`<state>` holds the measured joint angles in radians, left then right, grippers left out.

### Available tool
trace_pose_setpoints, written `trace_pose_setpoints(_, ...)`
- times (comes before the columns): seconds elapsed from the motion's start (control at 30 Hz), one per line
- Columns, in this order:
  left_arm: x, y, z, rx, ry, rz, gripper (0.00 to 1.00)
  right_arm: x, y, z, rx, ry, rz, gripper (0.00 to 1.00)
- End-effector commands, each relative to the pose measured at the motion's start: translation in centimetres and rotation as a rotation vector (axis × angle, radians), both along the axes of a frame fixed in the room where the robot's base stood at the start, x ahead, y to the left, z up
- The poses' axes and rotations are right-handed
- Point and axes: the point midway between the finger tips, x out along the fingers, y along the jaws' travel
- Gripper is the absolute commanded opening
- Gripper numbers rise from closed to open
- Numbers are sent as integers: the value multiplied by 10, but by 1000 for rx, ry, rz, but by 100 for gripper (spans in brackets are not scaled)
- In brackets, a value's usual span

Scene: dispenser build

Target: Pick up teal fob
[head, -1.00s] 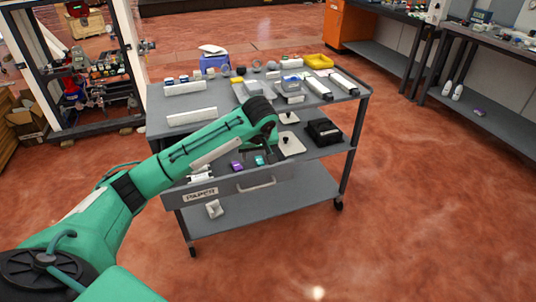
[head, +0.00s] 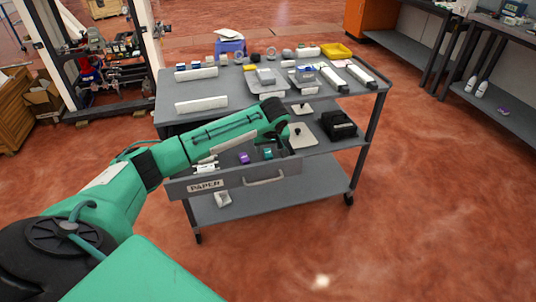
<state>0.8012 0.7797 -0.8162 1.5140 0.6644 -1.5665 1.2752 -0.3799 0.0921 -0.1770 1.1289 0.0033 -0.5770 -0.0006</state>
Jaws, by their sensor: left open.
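The teal fob (head: 267,153) lies in the pulled-out drawer (head: 225,182) labelled PAPER at the front of the grey cart. A purple fob (head: 244,158) lies to its left in the same drawer. My left arm reaches in from the left over the drawer. My left gripper (head: 281,148) points down, just right of the teal fob in the picture, open and small in view. Its fingers are dark and partly blend with the cart behind. I cannot tell whether they touch the fob. My right gripper is not in view.
The cart's top (head: 240,90) holds white bars, small boxes and a yellow tray (head: 336,50). A black box (head: 338,125) and white plates stand on the middle shelf. White items lie at the drawer's left. The floor right of the cart is clear.

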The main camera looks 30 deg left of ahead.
Motion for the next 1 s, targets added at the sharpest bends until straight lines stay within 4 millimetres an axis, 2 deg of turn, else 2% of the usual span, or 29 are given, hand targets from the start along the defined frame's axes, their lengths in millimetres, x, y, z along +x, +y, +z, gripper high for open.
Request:
trace_pose_setpoints(0.23,11,7,-32,0,2,2,53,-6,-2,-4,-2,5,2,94)
trace_pose_setpoints(0.53,13,8,-37,-1,-1,0,53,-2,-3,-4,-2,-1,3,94)
trace_pose_setpoints(0.8,13,8,-36,-1,-1,0,0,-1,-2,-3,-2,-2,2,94)
trace_pose_setpoints(1.0,13,8,-36,-1,-1,0,0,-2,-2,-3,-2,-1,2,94)
